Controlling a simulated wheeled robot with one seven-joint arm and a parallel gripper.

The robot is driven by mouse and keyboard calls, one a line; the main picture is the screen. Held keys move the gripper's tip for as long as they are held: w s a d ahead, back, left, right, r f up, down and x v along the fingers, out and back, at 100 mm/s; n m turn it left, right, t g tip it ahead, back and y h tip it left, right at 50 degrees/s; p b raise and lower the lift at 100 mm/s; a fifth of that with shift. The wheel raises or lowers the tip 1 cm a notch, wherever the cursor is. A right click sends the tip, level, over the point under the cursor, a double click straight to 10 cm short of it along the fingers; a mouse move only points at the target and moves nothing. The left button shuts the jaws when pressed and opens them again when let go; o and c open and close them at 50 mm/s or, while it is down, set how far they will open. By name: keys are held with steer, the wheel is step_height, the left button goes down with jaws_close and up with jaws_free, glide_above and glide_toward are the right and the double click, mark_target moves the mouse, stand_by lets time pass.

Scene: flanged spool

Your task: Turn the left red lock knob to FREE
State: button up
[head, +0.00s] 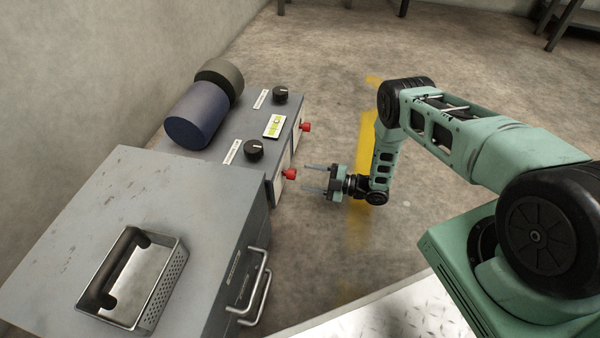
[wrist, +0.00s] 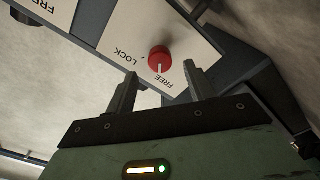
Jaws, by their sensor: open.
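The nearer red knob (head: 289,173) sits on the bench's right-hand face. It also shows in the wrist view (wrist: 159,58), on a white plate marked LOCK and FREE. Its white pointer line is toward the FREE word. From the side my gripper faces, this is the left knob. My gripper (head: 306,178) is open and empty, a short way out from this knob. In the wrist view the fingertips (wrist: 161,66) lie to either side of the knob, apart from it. The other red knob (head: 305,126) is farther back on the same face.
A blue cylinder with a dark end (head: 197,115) lies on the bench top beside two black dials (head: 254,150) and a small yellow-green display (head: 274,126). A grey cabinet (head: 100,190) with a metal basket (head: 135,280) stands in front. The floor right of the bench is clear.

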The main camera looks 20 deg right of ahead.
steer(key=p+v, duration=0.3)
steer(key=v, duration=0.9)
steer(key=shift+s+d, duration=0.25)
steer(key=shift+d, duration=0.05)
